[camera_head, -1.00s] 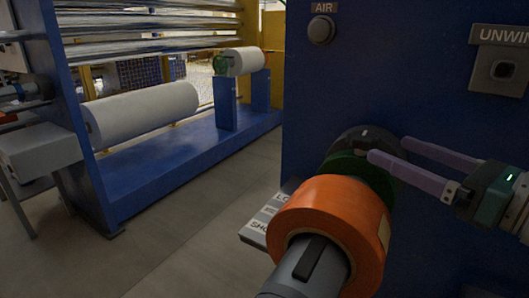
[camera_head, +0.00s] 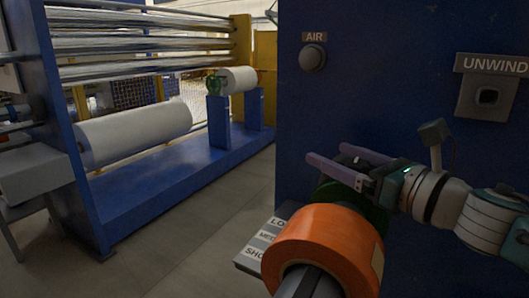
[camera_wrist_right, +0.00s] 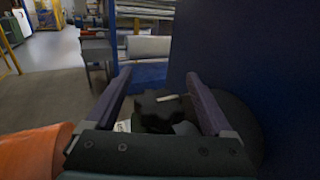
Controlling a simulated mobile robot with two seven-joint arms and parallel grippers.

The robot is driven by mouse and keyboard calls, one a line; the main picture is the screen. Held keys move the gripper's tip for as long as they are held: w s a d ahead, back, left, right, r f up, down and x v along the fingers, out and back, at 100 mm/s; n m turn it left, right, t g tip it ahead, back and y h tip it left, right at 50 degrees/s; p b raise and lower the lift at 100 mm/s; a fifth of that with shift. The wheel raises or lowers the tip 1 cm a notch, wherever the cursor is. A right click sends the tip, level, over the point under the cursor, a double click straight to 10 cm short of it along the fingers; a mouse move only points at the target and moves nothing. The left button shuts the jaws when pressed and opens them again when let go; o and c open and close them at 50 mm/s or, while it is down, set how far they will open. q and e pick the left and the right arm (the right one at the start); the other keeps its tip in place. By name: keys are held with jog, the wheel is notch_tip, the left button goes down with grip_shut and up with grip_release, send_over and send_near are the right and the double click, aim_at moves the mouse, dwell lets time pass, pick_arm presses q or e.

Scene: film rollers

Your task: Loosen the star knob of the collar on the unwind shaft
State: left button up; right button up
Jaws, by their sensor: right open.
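My right gripper (camera_head: 330,154) reaches in from the right above the unwind shaft (camera_head: 308,284), its two purple fingers apart. In the right wrist view its fingers (camera_wrist_right: 157,76) stand either side of a dark lobed part with a pale mark, which looks like the star knob (camera_wrist_right: 152,104). I see no clear contact; its lower part is hidden by the gripper body. In the head view the fingers mostly cover the knob and the dark collar. A green ring (camera_head: 338,193) sits on the shaft between the collar and the orange roll (camera_head: 320,238). My left gripper is out of view.
A blue machine wall (camera_head: 400,90) rises close behind the shaft, with an AIR knob (camera_head: 312,58) and an UNWIND panel (camera_head: 487,97). A labelled grey plate (camera_head: 262,240) lies left of the roll. Beyond, open floor leads to a blue frame with white rolls (camera_head: 135,132).

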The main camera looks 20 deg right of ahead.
jog(key=shift+c, duration=0.2)
grip_shut()
jog(key=shift+f+n+y+b, duration=0.15)
jog(key=shift+n+y+b, duration=0.15)
jog(key=shift+y+b, duration=0.3)
jog(key=n+g+y+b, duration=0.2)
jog(key=y+b, duration=0.1)
jog(key=b, duration=0.3)
jog(key=s+a+n+g+y+b, duration=0.1)
jog(key=n+g+y+b, duration=0.2)
jog(key=b, duration=0.4)
jog(key=n+g+y+b, duration=0.3)
jog(key=b, duration=0.4)
jog(key=shift+s+a+f+y, duration=0.15)
jog(key=shift+a+y, duration=0.15)
jog(key=shift+a, duration=0.05)
jog(key=shift+s+a+r+n+g+y+b, duration=0.1)
jog(key=shift+n+g+y+b, duration=0.15)
jog(key=shift+n+g+b, duration=0.3)
jog(key=shift+s+a+r+n+g+y+b, duration=0.1)
jog(key=shift+n+g+y+b, duration=0.15)
jog(key=shift+g+b, duration=0.35)
jog(key=shift+s+n+g+b, duration=0.1)
jog(key=shift+n+g+b, duration=0.2)
jog(key=shift+g+b, duration=0.1)
jog(key=shift+r, duration=0.1)
